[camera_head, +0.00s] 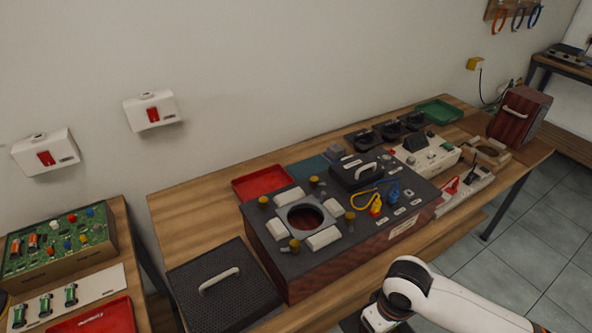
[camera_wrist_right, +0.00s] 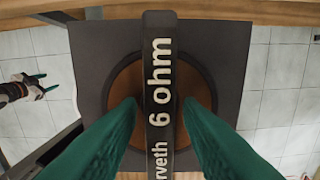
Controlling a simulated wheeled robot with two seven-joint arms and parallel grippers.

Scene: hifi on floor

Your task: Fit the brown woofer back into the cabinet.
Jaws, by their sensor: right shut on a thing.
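The cabinet (camera_head: 268,250) lies on the wooden table in the head view, with a dark top and reddish wood sides. Its round opening (camera_head: 306,216) shows empty, with white pads and brass-coloured knobs around it. In the right wrist view the brown woofer (camera_wrist_right: 197,82) has a dark square frame and a bar handle marked "6 ohm" (camera_wrist_right: 160,75). My right gripper (camera_wrist_right: 158,108) is shut on this handle and holds the woofer above the tiled floor, near a wooden edge. My left gripper (camera_wrist_right: 48,84) shows small at the left of that view, open and empty. Neither gripper shows in the head view.
A black grille panel (camera_head: 185,290) with a handle lies left of the cabinet. A dark module with a handle (camera_head: 357,172) and yellow and blue plugs sit on the cabinet's right half. A red tray (camera_head: 262,183) is behind. Instruments and a red-brown box (camera_head: 513,125) crowd the right.

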